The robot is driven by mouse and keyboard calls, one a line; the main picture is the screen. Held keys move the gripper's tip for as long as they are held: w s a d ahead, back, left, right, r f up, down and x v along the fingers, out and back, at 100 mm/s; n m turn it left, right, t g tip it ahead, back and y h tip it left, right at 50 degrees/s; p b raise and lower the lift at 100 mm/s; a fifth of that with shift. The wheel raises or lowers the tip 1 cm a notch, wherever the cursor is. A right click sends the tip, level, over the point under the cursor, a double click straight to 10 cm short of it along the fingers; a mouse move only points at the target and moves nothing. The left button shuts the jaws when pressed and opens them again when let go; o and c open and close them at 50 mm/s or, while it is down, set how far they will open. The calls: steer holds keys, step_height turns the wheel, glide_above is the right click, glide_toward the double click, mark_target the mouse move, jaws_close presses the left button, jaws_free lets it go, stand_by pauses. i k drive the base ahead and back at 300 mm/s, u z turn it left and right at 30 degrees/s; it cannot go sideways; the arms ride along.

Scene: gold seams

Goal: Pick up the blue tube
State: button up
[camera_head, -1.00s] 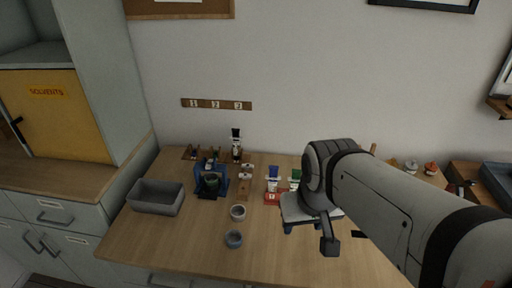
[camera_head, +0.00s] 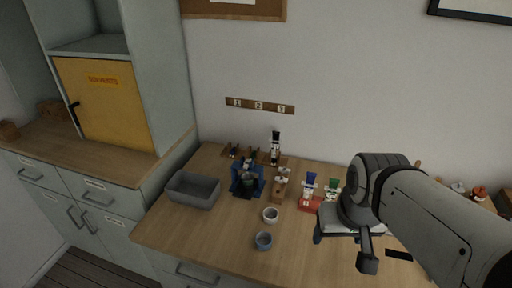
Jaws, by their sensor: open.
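The blue tube (camera_head: 309,182) stands upright with its blue part up and a white part below, in a red holder (camera_head: 311,203) on the wooden table. A green-and-white tube (camera_head: 331,187) stands beside it on the right. My gripper (camera_head: 342,249) is to the right of the blue tube and nearer the camera. Its jaws are open and apart from the tube. My arm comes in from the right and hides part of the table behind it.
A grey bin (camera_head: 194,190) stands at the table's left, beside a blue device (camera_head: 247,180). A white cup (camera_head: 271,215) and a blue-grey cup (camera_head: 263,241) stand in front. A black-and-white figure-like item (camera_head: 275,147) stands at the back. Table room is clear at the front left.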

mark_target(308, 190)
steer(key=z, duration=0.9)
steer(key=k, duration=1.3)
steer(key=u, duration=0.9)
steer(key=i, duration=1)
